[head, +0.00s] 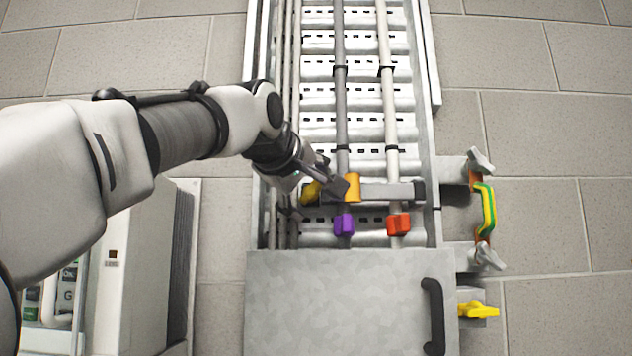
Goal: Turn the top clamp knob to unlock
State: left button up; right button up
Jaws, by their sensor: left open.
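A cable tray holds a grey pipe and a white pipe, crossed by a grey clamp bar (390,191) with an orange block (352,187). A yellow knob-like piece (310,192) shows at the bar's left end, partly hidden by my left gripper (328,186). The gripper is open, with its fingers between that piece and the orange block; I cannot tell whether it touches either. On the right, a grey wing knob (481,160) tops a green-yellow strap (489,208), with a similar knob (489,257) at its lower end. My right gripper is not in view.
A purple clip (344,224) and a red-orange clip (398,224) sit on the pipes below the bar. A grey panel (340,300) with a black handle (434,316) covers the lower tray. A yellow knob (478,309) sticks out right of it. A white cabinet (130,280) stands lower left.

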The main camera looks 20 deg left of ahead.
pick_arm(q)
jog(key=shift+s+r, duration=0.1)
jog(key=shift+s, duration=0.2)
jog(key=shift+s+r, duration=0.1)
jog(key=shift+s, duration=0.2)
jog(key=c, duration=0.4)
jog(key=shift+s, duration=0.1)
jog(key=c, duration=0.8)
jog(key=shift+o, duration=0.2)
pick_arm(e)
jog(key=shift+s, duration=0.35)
